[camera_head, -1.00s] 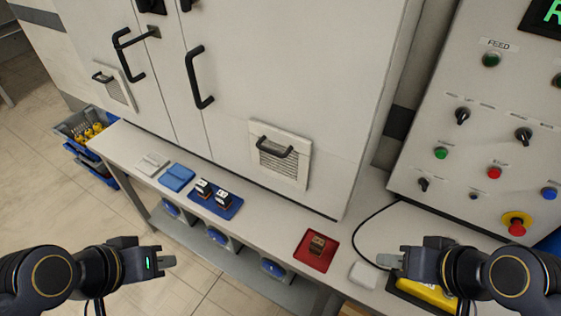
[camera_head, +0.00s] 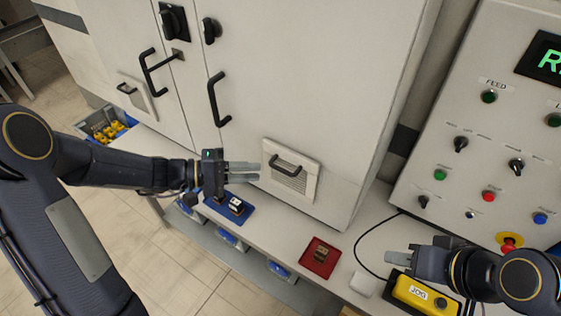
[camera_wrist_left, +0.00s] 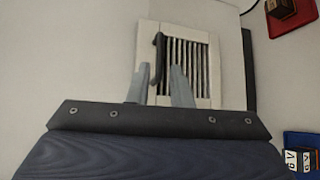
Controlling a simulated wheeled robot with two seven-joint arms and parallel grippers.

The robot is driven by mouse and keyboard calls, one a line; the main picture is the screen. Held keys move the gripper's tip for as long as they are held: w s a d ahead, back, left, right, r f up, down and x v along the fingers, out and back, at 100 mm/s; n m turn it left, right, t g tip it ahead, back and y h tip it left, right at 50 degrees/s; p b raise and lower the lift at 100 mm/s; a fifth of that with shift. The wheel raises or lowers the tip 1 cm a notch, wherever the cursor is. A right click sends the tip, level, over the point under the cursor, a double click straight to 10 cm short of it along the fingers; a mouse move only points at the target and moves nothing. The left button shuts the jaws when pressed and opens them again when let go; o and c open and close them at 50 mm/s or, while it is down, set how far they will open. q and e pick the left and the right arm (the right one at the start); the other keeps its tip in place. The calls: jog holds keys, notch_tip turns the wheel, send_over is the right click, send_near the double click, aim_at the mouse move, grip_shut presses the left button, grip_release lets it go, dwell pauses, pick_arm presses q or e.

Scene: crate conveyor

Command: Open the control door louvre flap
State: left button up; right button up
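A louvre flap (camera_head: 307,184) with a white frame, slats and a black bar handle (camera_head: 287,168) sits low on the right cabinet door, seemingly flush. A second handled flap (camera_head: 137,94) is on the left door. My left gripper (camera_head: 252,172) is just left of the right-door flap, its fingers pointing at the handle but apart from it. In the left wrist view the fingers (camera_wrist_left: 160,88) are spread and empty, with the handle (camera_wrist_left: 158,58) ahead, in line with the gap between them. My right gripper (camera_head: 397,257) is by the yellow pendant; its finger gap is unclear.
Below the doors, a bench (camera_head: 280,232) carries a blue mat (camera_head: 232,213) with dark blocks and a red mat (camera_head: 320,256) with a brown block. A yellow pendant (camera_head: 420,293) is at the right front. A control panel (camera_head: 470,130) stands on the right.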

aim_at(281, 168)
pick_arm(q)
jog(key=x, duration=0.2)
jog(key=p+x, duration=0.1)
jog(key=x, duration=0.2)
jog(key=p+x, duration=0.1)
jog(key=x, duration=0.2)
jog(key=shift+w, duration=0.3)
jog(key=shift+c, duration=0.5)
grip_shut()
